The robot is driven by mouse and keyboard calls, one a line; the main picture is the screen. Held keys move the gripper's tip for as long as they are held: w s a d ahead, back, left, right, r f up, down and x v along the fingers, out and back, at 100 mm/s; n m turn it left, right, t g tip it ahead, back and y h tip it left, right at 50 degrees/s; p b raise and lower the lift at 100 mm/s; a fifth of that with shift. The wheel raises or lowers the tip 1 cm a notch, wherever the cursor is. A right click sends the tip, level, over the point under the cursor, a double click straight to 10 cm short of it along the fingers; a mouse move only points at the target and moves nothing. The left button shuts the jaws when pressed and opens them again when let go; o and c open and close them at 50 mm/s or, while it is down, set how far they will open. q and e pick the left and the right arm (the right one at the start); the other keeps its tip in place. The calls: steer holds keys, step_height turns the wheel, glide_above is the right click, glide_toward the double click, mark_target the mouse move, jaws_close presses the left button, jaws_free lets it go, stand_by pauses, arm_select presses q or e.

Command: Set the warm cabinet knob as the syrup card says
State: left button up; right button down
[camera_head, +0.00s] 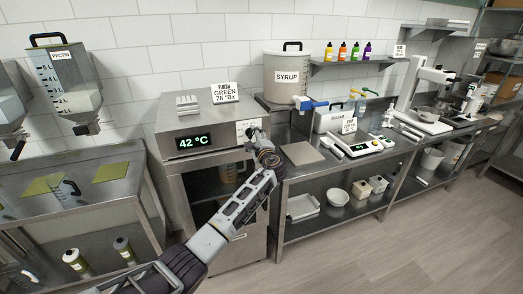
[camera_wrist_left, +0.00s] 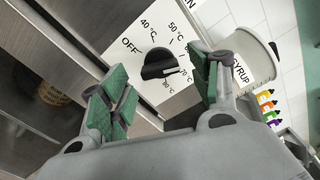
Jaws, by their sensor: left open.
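The warm cabinet (camera_head: 215,115) stands left of the bench; its green display (camera_head: 193,142) reads 42 °C. In the left wrist view, its black knob (camera_wrist_left: 160,64) sits on a white dial plate (camera_wrist_left: 135,30) marked OFF, 40 °C, 50 °C and higher values. The knob's light mark seems to point right, but the exact setting is unclear. My left gripper (camera_wrist_left: 160,88) is open, its green pads apart on either side of the knob, with no clear contact. In the head view my left gripper (camera_head: 259,139) hides the knob.
The syrup tank (camera_head: 287,76) with a blue tap stands right of the cabinet. A white scale (camera_head: 362,145) and another small card (camera_head: 349,126) are on the bench (camera_head: 300,155). A pectin hopper (camera_head: 65,80) hangs at left. Floor at front right is clear.

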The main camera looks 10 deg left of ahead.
arm_select(q)
steer(key=v, duration=1)
steer(key=shift+s+d, duration=0.3)
